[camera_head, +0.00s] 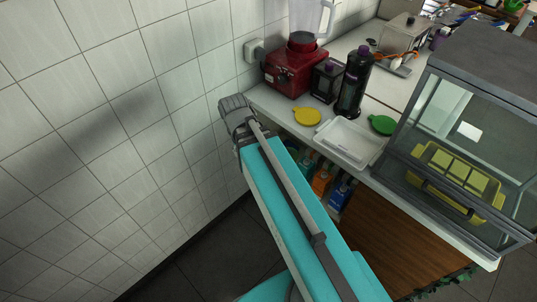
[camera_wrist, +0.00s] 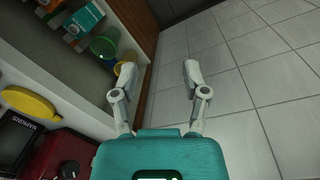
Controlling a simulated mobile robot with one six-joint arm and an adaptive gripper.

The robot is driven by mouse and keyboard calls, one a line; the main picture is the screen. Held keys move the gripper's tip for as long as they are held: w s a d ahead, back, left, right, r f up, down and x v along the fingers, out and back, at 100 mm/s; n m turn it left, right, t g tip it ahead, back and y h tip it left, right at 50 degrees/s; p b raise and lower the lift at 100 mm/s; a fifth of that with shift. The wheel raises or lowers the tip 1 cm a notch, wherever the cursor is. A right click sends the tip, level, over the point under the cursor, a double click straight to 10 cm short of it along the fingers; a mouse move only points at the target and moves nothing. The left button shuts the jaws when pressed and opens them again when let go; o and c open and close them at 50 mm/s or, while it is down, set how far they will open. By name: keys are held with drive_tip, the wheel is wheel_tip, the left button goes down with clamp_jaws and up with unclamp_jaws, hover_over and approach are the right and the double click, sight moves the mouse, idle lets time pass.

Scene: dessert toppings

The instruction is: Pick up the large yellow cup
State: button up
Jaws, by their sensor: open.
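In the wrist view, my gripper (camera_wrist: 160,67) is open and empty, its two fingers spread above the tiled floor. A yellow cup-like thing (camera_wrist: 117,69) shows at the shelf under the counter, partly hidden behind the left finger. I cannot tell its size, or whether it is the large yellow cup. A green round container (camera_wrist: 103,46) is beside it. A flat yellow round piece (camera_wrist: 30,103) lies on the counter edge at the left; it also shows in the head view (camera_head: 307,116). The fingers are not discernible in the head view.
On the counter are a red blender (camera_head: 295,73), dark bottles (camera_head: 354,82), a white tray (camera_head: 349,142), a green round piece (camera_head: 382,124) and a glass case (camera_head: 470,130). Cartons (camera_head: 322,179) stand on the shelf below. A tiled wall (camera_head: 110,110) is at left; the floor is clear.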

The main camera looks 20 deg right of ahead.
drive_tip(key=w+d+f+m+h+b, duration=0.3)
drive_tip(key=f+b, duration=0.6)
drive_tip(key=b, duration=0.3)
drive_tip(key=w+d+f+m+t+h+b, duration=0.1)
drive_tip(key=w+d+f+m+h+b, duration=0.3)
drive_tip(key=w+f+m+b, duration=0.4)
drive_tip(key=w+d+f+m+h+b, duration=0.3)
drive_tip(key=w+f+m+h+b, duration=0.2)
drive_tip(key=b, duration=1.3)
drive_tip(key=w+f, duration=0.3)
drive_tip(key=f, duration=0.2)
drive_tip(key=shift+w+d+f+m+t, duration=0.15)
drive_tip(key=shift+w+f+m+t, duration=0.15)
drive_tip(key=shift+f+t, duration=0.1)
drive_tip(key=b+x, duration=0.3)
drive_tip(key=x, duration=0.5)
drive_tip(key=shift+d, duration=0.35)
drive_tip(key=shift+d, duration=0.1)
drive_tip(key=shift+b+x, duration=1)
drive_tip(key=shift+x, duration=1.45)
drive_tip(key=shift+d+r, duration=0.1)
drive_tip(key=shift+r, duration=0.05)
